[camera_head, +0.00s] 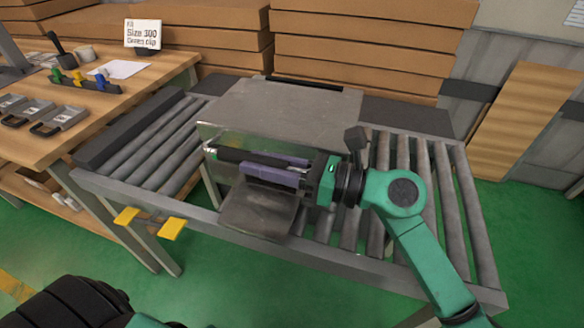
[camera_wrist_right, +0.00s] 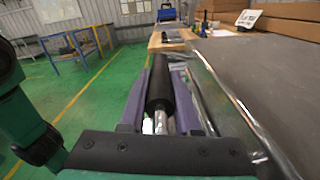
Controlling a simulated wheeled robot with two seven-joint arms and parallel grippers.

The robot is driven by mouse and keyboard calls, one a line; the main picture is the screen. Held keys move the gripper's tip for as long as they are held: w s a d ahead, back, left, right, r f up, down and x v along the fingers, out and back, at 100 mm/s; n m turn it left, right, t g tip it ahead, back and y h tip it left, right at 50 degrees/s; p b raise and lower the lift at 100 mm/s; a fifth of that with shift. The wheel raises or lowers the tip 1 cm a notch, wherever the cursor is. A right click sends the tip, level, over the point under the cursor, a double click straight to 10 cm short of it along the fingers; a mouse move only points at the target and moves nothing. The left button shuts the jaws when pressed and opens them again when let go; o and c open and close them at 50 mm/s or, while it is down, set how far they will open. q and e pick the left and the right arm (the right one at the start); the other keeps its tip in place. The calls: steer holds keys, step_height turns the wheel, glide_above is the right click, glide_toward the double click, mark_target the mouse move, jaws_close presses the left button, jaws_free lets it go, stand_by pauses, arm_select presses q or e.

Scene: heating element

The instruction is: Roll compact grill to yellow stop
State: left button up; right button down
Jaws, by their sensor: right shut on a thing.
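The compact grill (camera_head: 285,105) is a grey metal box with a flat lid, standing on the roller conveyor (camera_head: 425,160) around its middle. A dark tray (camera_head: 258,210) juts from its front. A black bar handle (camera_head: 235,155) runs along the front; it also shows in the wrist view (camera_wrist_right: 160,80). My right gripper (camera_head: 270,168), with purple fingers, is shut on this handle, one finger on each side of it in the wrist view (camera_wrist_right: 158,95). Two yellow tabs (camera_head: 172,229), seemingly the stop, sit on the conveyor's front rail, left of the grill and apart from it. My left gripper is out of view.
Bare rollers (camera_head: 165,145) lie left of the grill, ending at a dark bar (camera_head: 130,130). A wooden workbench (camera_head: 110,105) with clips and tools stands at the left. Stacked boards (camera_head: 370,45) are close behind the conveyor.

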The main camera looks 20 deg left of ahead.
steer(key=shift+a, duration=0.25)
steer(key=c, duration=0.6)
jaws_free()
